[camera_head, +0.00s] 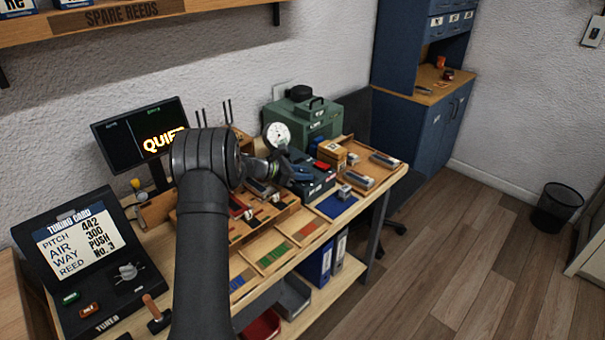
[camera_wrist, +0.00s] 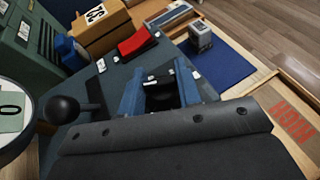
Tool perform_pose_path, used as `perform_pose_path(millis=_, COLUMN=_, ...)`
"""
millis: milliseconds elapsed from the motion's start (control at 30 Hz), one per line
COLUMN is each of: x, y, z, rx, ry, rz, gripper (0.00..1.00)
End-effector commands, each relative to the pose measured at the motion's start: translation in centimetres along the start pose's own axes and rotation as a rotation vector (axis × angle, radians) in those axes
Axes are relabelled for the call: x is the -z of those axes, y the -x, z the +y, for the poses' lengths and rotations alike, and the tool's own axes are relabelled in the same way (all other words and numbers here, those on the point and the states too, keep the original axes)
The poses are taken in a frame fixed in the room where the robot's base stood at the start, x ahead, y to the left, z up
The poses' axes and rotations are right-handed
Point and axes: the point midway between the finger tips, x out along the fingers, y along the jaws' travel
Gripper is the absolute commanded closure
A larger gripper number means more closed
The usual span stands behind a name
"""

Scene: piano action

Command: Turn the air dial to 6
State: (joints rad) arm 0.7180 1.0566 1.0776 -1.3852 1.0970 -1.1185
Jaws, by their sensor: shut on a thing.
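My gripper (camera_head: 301,174) reaches over the dark box (camera_head: 318,188) on the bench. In the wrist view its two blue fingers (camera_wrist: 163,92) are shut on a black knob (camera_wrist: 162,98), which looks like the air dial. The fingers and the dark wrist cover hide most of the knob, and I cannot read its setting. Small white labels stand on the box around it. A round white gauge (camera_head: 278,135) stands behind my gripper; its edge also shows in the wrist view (camera_wrist: 12,108).
A red switch (camera_wrist: 138,42) and a ball-ended black lever (camera_wrist: 68,109) are close to the fingers. A green case (camera_head: 302,118) stands behind. A blue mat (camera_head: 337,207) lies to the right. The monitor (camera_head: 140,128) shows partly hidden letters.

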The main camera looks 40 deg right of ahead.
Motion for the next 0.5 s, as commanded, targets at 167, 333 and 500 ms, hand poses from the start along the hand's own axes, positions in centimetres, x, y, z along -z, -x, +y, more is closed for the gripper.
perform_pose_path(millis=167, x=-0.12, y=0.02, z=0.06, rx=0.068, ry=-0.03, rz=-0.001, gripper=0.92)
perform_pose_path(millis=333, x=-0.15, y=0.05, z=0.03, rx=0.077, ry=-0.033, rz=-0.001, gripper=0.92)
perform_pose_path(millis=500, x=-0.16, y=0.05, z=0.04, rx=0.076, ry=-0.033, rz=-0.001, gripper=0.92)
